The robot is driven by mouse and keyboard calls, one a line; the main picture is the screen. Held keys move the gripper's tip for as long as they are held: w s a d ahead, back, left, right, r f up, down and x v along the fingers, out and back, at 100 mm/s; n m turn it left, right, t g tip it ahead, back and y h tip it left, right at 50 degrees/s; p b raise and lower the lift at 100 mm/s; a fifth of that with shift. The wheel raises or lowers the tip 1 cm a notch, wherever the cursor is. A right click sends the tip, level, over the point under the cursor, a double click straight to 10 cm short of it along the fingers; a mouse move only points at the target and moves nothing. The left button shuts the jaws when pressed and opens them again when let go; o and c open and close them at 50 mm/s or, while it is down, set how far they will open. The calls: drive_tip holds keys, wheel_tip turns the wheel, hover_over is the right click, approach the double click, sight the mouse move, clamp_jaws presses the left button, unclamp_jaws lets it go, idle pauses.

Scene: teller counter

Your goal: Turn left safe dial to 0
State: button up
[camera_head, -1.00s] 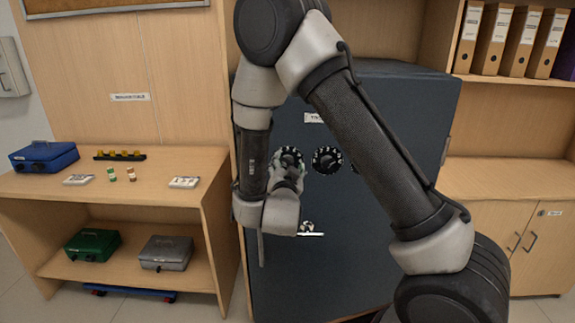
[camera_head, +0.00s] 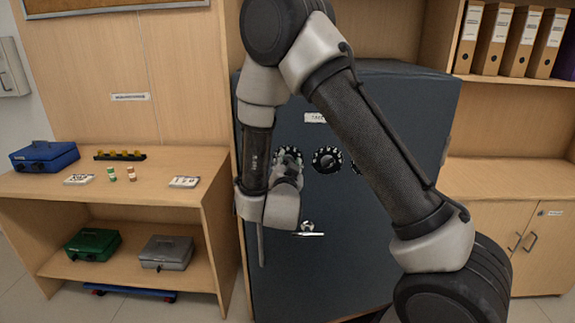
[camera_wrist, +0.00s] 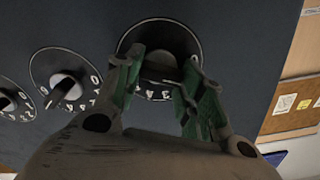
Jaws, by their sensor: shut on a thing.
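The left safe dial (camera_head: 290,152) is a black round dial with white marks on the front of the dark blue safe (camera_head: 320,275). In the head view my gripper (camera_head: 288,168) is in front of it and hides much of it. In the wrist view the same dial (camera_wrist: 158,90) is at the top, with my gripper (camera_wrist: 163,65) around its centre knob. The green-padded fingers are shut on the knob, one on each side. A few white digits show along the dial's lower rim, but I cannot tell which digit is at its index mark.
A middle dial (camera_head: 327,160) sits right of the left one; a third is partly behind my arm. A bright handle (camera_head: 308,228) is below. A wooden counter (camera_head: 110,187) with cash boxes stands left, and a cabinet (camera_head: 520,185) right.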

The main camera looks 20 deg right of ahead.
drive_tip(key=shift+a+n, duration=0.1)
drive_tip(key=shift+n, duration=2.7)
drive_tip(key=o, duration=1)
drive_tip(key=v, duration=1.2)
